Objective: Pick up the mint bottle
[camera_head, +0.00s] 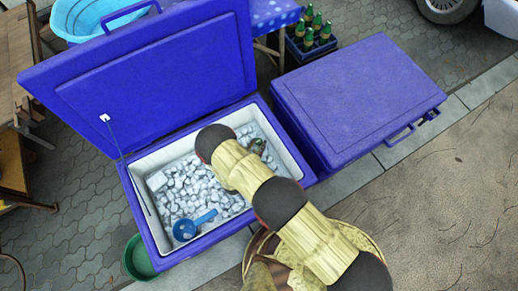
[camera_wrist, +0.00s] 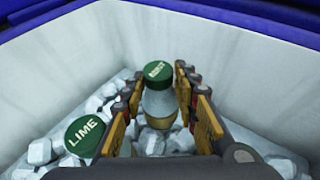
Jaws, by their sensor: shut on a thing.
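The mint bottle (camera_wrist: 159,103) has a green cap with small pale lettering, hard to read but looking like MINT, and a clear neck. It stands in the ice, its lower part hidden by ice and my gripper. My gripper (camera_wrist: 158,98) is shut on it, with one finger on each side of the neck. In the head view my arm hides most of the gripper and bottle, inside the open blue cooler (camera_head: 255,101).
A bottle with a green LIME cap (camera_wrist: 85,136) leans in the ice just left of my gripper. White cooler walls (camera_wrist: 60,62) rise around. A blue scoop (camera_head: 193,226) lies on the ice. A shut blue cooler (camera_head: 355,95) stands to the right.

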